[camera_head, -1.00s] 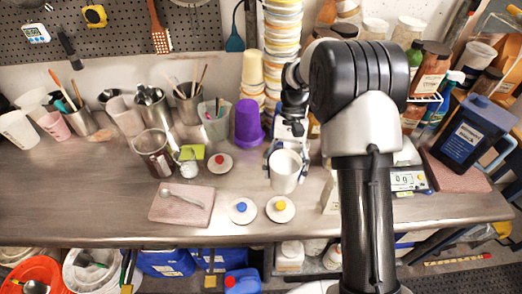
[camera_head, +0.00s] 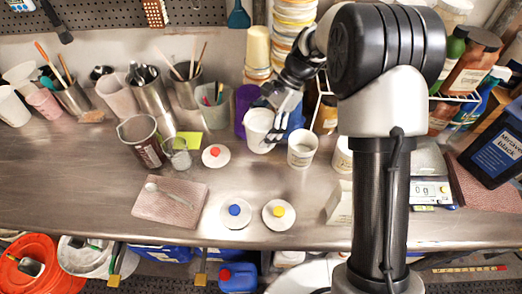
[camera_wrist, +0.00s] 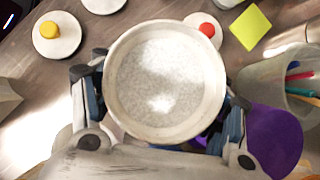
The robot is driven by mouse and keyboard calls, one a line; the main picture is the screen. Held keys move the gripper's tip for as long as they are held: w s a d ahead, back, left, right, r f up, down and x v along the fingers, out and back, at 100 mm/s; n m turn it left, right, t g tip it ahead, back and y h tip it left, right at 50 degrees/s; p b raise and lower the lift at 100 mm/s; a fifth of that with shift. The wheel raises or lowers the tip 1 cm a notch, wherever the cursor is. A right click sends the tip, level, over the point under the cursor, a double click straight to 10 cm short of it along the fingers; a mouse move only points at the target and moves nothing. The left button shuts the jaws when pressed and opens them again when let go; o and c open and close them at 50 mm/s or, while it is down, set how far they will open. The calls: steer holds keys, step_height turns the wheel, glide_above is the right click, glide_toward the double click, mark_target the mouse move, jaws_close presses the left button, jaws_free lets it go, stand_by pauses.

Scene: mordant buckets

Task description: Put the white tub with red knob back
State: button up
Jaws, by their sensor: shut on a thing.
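My gripper (camera_head: 274,124) is shut on an open white tub (camera_head: 257,129), with a finger on either side of it. In the wrist view the tub (camera_wrist: 165,80) is upright, with pale grainy contents and no lid on it. I cannot tell whether its base touches the bench. A white lid with a red knob (camera_head: 215,156) lies on the bench to the left and in front of the tub; it also shows at the top of the wrist view (camera_wrist: 204,30).
Lids with a blue knob (camera_head: 235,213) and a yellow knob (camera_head: 279,213) lie near the bench's front. Another open white tub (camera_head: 302,150) stands right of the held one. A purple cup (camera_head: 245,103) is close behind. A glass beaker (camera_head: 179,154) stands left.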

steer(key=shift+f+b, duration=1.15)
steer(key=shift+f, duration=2.85)
steer(key=shift+f, duration=0.15)
steer(key=o, duration=1.4)
steer(key=p+v, duration=0.4)
steer(key=v, duration=0.8)
steer(key=shift+r, duration=0.2)
